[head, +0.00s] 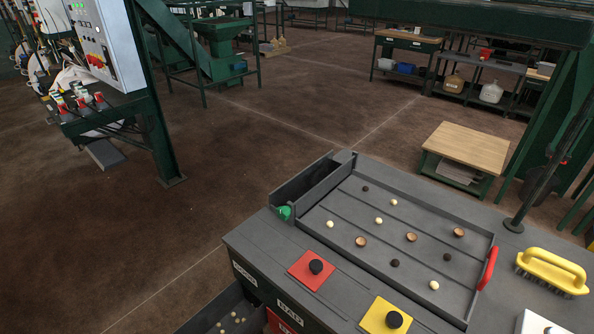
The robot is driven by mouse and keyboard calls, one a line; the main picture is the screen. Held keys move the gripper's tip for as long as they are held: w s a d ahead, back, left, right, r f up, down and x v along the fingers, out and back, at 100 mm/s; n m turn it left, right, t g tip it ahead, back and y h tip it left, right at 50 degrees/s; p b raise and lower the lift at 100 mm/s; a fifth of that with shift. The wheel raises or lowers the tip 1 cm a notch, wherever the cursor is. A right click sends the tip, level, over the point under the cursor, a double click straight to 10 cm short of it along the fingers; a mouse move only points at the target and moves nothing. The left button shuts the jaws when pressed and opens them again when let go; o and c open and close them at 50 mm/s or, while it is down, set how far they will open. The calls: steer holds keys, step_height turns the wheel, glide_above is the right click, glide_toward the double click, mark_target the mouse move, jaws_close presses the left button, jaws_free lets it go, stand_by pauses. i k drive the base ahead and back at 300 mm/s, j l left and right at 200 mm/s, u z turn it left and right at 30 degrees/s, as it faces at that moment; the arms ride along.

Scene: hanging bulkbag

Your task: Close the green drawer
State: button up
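A drawer (205,318) stands pulled out at the bottom left of the grey workbench, below a label that seems to read "GOOD" (244,275). I see its grey inner wall and several pale balls (232,321) inside. Its front is cut off by the bottom edge of the picture, so no green shows on it. A red drawer (280,322) shows partly beside it, below the "BAD" label (290,308); how far it is open I cannot tell. My gripper is not in view.
A small green object (284,212) is at the tray's left corner. Floor left of the bench is clear.

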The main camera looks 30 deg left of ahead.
mark_target(229, 313)
steer(key=u, duration=2.35)
steer(key=l, duration=0.05)
